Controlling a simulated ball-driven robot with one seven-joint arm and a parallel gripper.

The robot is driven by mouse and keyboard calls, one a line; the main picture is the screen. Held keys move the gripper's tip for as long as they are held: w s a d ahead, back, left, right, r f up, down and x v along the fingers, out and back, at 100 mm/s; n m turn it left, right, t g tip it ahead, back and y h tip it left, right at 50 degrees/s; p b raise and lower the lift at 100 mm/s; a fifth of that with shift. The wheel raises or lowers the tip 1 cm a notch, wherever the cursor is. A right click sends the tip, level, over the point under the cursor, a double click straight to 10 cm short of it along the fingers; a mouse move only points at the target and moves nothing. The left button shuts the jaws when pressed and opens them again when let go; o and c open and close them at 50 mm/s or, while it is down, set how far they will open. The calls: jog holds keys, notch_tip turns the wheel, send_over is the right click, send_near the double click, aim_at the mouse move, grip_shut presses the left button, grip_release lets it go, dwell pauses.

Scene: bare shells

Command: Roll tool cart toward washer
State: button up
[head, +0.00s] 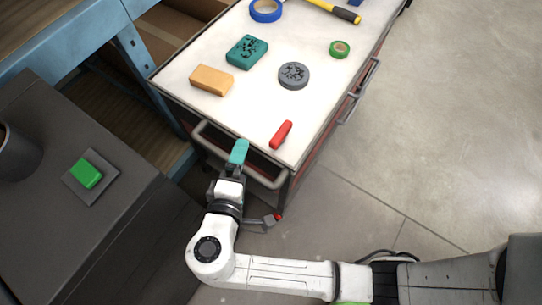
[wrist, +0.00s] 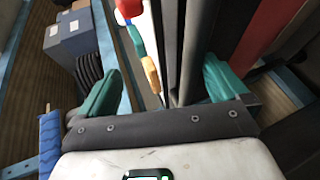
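The tool cart (head: 218,105) has a white top, dark frame and red side panels. It stands in the upper middle of the head view with its grey bar handle (head: 262,181) at the near end. My gripper (head: 239,153) is at this handle, with a teal fingertip showing over it. In the wrist view, my gripper's (wrist: 162,88) two teal fingers are spread wide, with a grey bar (wrist: 196,50) running between them, apart from both. I cannot make out a washer for certain.
On the cart lie a red-handled tool (head: 281,134), a yellow block (head: 211,80), a teal box (head: 247,52), a grey disc (head: 294,75) and tape rolls (head: 265,10). A dark cabinet (head: 125,215) with a green button (head: 87,172) stands left. The concrete floor (head: 450,130) at right is clear.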

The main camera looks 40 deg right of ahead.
jog(key=shift+m+t+h, duration=0.3)
jog(key=shift+t+h, duration=0.1)
jog(key=shift+h, duration=0.2)
jog(key=s+r, duration=0.3)
jog(key=s+d+r, duration=0.1)
jog(key=s+r, duration=0.1)
jog(key=s, duration=0.1)
jog(key=s+r, duration=0.3)
jog(key=shift+s+d+r, duration=0.1)
jog(key=shift+d+r, duration=0.2)
jog(key=c, duration=0.5)
jog(key=shift+s+r, duration=0.1)
jog(key=shift+s, duration=0.35)
